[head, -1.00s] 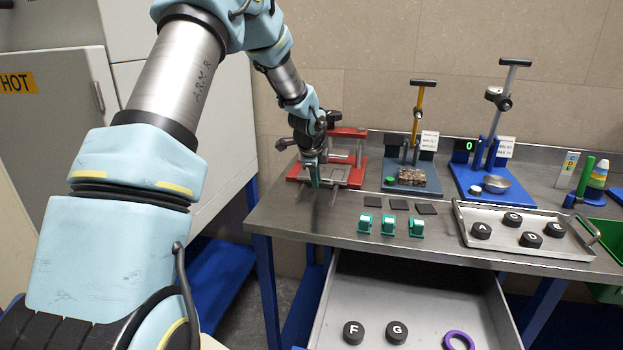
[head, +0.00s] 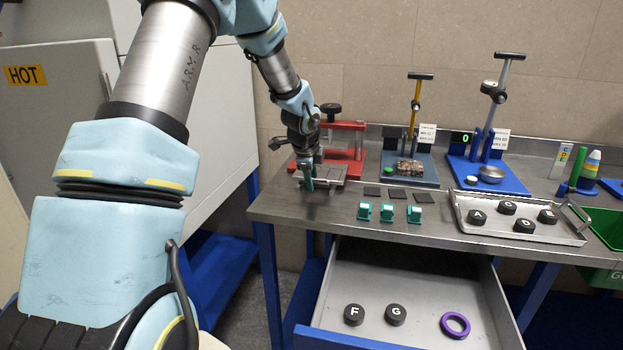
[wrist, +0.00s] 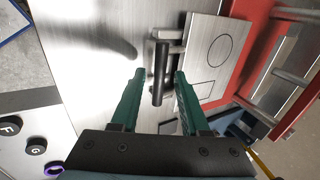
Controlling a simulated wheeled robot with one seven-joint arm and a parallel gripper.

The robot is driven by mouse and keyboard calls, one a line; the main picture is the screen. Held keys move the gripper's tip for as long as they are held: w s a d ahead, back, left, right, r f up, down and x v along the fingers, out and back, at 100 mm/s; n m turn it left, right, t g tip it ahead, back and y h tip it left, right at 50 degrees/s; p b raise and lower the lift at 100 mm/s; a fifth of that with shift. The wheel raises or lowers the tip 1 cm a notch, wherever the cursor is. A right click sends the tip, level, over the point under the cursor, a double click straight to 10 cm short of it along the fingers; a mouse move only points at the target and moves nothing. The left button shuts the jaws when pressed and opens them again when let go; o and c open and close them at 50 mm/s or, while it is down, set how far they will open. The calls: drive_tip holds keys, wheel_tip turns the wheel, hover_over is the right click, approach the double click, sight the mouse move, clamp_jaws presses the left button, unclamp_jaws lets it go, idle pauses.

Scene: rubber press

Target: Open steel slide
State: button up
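The steel slide (wrist: 208,50) is a flat plate with an engraved circle and square, set at the red press (head: 345,143). In the head view the slide (head: 332,172) shows at the front of the press, partly behind my gripper. Its dark bar handle (wrist: 160,73) stands out from the near edge of the plate in the wrist view. My gripper (wrist: 159,74) is open, with green fingers on either side of the handle and a visible gap to each. In the head view my gripper (head: 308,184) is over the bench, at the slide's front left.
The steel bench (head: 295,207) is bare in front of the press. Dark squares and green clips (head: 387,212) lie to the right, beside a tray (head: 470,228) of black pucks. An open drawer (head: 420,285) juts out below. Two gauge stands (head: 412,170) are behind.

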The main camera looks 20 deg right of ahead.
drive_tip(key=b+v, duration=0.1)
drive_tip(key=v, duration=0.9)
drive_tip(key=shift+s+r, duration=0.15)
drive_tip(key=shift+r, duration=0.2)
drive_tip(key=s+a+f+n+g, duration=0.1)
drive_tip(key=s+a+f+n, duration=0.1)
drive_tip(key=s+a+n, duration=0.4)
drive_tip(key=s+a+f+n+g+y, duration=0.1)
drive_tip(key=s+a+n, duration=0.6)
drive_tip(key=a+n, duration=0.2)
drive_tip(key=s+a+f+n+g+y, duration=0.1)
drive_tip(key=s+a+f+n, duration=0.1)
drive_tip(key=s+a+n, duration=0.4)
drive_tip(key=shift+s+a+f+n, duration=0.15)
drive_tip(key=shift+a+n, duration=0.15)
drive_tip(key=shift+a, duration=0.4)
drive_tip(key=shift+s+a+f+n, duration=0.15)
drive_tip(key=shift+a+n, duration=0.15)
drive_tip(key=shift+a, duration=0.35)
drive_tip(key=shift+s+a+f+n, duration=0.1)
drive_tip(key=shift+a+n, duration=0.2)
drive_tip(key=shift+a, duration=0.4)
